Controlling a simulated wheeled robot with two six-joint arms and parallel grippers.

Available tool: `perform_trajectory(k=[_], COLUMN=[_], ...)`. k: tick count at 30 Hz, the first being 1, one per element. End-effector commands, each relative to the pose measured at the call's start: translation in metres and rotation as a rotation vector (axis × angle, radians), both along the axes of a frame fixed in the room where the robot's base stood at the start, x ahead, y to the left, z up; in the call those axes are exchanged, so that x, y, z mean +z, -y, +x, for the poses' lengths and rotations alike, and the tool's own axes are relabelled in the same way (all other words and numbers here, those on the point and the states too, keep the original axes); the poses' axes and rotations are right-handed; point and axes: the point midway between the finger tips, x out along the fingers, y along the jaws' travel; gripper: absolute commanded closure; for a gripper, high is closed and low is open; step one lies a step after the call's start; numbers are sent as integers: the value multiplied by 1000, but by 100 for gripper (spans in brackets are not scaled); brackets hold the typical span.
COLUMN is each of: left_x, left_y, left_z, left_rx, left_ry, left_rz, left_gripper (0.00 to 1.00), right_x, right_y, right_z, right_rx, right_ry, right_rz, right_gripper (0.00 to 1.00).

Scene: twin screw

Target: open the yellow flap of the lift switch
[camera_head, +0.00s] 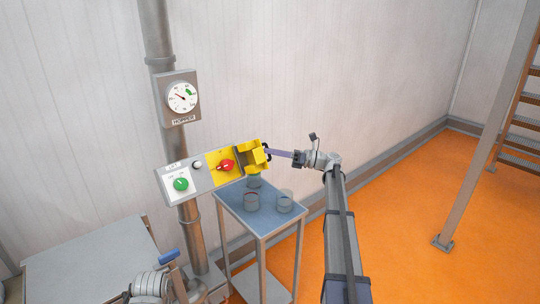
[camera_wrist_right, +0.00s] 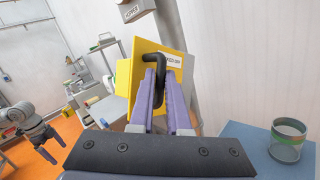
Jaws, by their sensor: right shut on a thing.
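The lift switch box (camera_head: 208,173) is mounted on the pipe and has a yellow section with a red knob (camera_head: 226,166). The yellow flap (camera_head: 250,155) stands swung out at the right end of this section, leaving the red knob exposed. The flap also shows in the right wrist view (camera_wrist_right: 138,80), with its black handle (camera_wrist_right: 152,58). My right gripper (camera_head: 268,152) comes in from the right with purple fingers. In the right wrist view its fingers (camera_wrist_right: 158,78) are shut on the black handle. My left arm shows at the bottom left; its finger state is unclear.
A gauge (camera_head: 182,97) hangs above the box on the pipe. A small blue-topped table (camera_head: 232,197) with several glass jars stands below the flap. A grey table (camera_head: 85,265) is at the lower left. Orange floor is open at right, before a post (camera_head: 480,140) and stairs.

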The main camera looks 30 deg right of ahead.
Motion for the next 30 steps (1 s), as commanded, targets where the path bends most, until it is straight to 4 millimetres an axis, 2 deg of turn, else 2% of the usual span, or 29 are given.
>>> perform_trajectory(k=[3,12,30], left_x=[-6,-13,-16], left_y=[0,0,0], left_z=[0,0,0], left_rx=[0,0,0], left_ry=[0,0,0], left_rz=[0,0,0], left_gripper=[0,0,0], right_x=[-7,-14,-16], right_y=[7,15,18], right_z=[12,27,34], right_rx=[2,2,0], right_ry=[-3,-3,-2], right_rz=[-2,-2,-1], right_gripper=[100,100,100])
